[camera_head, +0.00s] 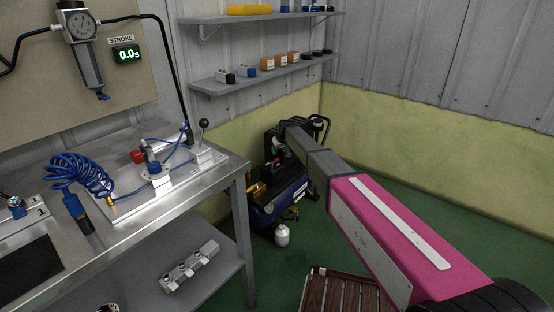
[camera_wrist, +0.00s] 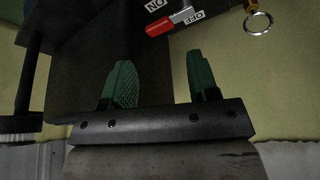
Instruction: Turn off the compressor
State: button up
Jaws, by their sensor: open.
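The compressor (camera_head: 268,215), with a dark blue tank and black upper parts, stands on the green floor beyond the bench. My arm reaches over it and hides part of its top. In the wrist view a small red-handled lever (camera_wrist: 159,27) sits on the compressor's dark body at the top, beside white ON and OFF labels that appear upside down. I cannot tell which position the lever is in. My gripper (camera_wrist: 162,82) is open, its two green pads apart with nothing between them. The lever lies just beyond the fingertips, apart from them.
A metal bench (camera_head: 236,168) with pneumatic parts and a coiled blue hose (camera_head: 82,172) stands at left. Wall shelves (camera_head: 262,75) hang behind. A brass fitting with a ring (camera_wrist: 258,22) is right of the lever. A slatted wooden crate (camera_head: 335,290) lies on the floor in front.

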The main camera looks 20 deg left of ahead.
aim_at(277, 159)
jog(key=x, duration=0.7)
jog(key=shift+w+f, duration=0.1)
jog(key=shift+c, duration=0.3)
jog(key=c, duration=0.6)
